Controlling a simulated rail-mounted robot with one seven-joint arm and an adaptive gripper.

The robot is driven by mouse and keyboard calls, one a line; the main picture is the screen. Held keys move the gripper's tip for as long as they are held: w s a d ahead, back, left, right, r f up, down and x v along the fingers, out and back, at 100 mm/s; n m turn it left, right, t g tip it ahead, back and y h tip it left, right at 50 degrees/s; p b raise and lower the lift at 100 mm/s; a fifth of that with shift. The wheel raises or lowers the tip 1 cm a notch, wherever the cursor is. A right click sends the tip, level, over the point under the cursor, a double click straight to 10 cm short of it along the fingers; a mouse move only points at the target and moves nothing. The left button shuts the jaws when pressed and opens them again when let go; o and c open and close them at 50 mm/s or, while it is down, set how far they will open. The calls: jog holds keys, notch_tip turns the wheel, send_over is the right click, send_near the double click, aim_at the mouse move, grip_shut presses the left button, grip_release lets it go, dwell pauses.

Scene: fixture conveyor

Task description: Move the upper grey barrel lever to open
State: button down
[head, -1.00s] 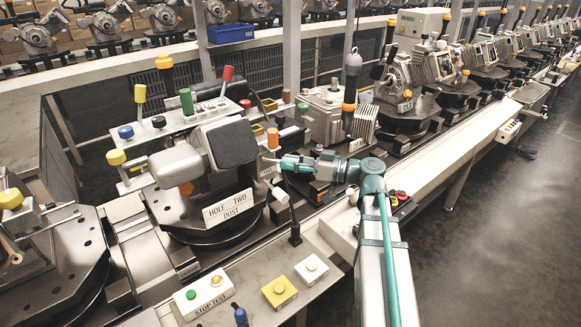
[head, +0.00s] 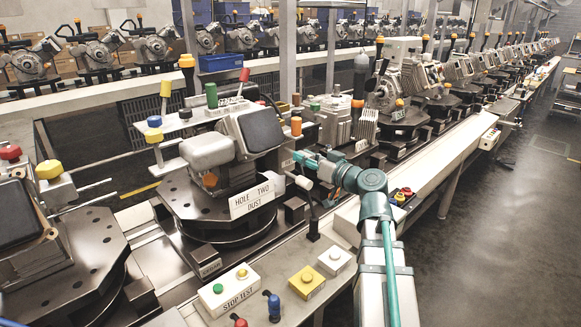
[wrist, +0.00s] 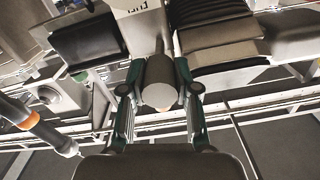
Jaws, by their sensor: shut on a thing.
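In the wrist view, a grey barrel (wrist: 160,84) with a round flat end sits between the two fingers of my gripper (wrist: 160,77), which is shut on it. A bit of orange shows just below the barrel. In the head view, my gripper (head: 297,156) is at the right side of the fixture marked HOLE TWO DUST (head: 252,200). The held barrel is hidden or too small to make out there. An orange cylinder (head: 296,127) stands just above my gripper, and a light grey lever end (head: 303,183) shows just below it.
A white STOP TEST box (head: 230,290), a yellow button box (head: 306,282) and a white button box (head: 334,261) stand in front of the fixture. More fixtures line the conveyor on both sides. The floor (head: 490,250) at the right is clear.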

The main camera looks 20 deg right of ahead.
jog(key=shift+a, duration=0.1)
dwell(0.4)
jog(key=c, duration=0.8)
grip_release()
jog(key=shift+c, duration=0.2)
jog(key=shift+s, duration=0.1)
jog(key=v, duration=0.7)
jog(key=shift+s, duration=0.2)
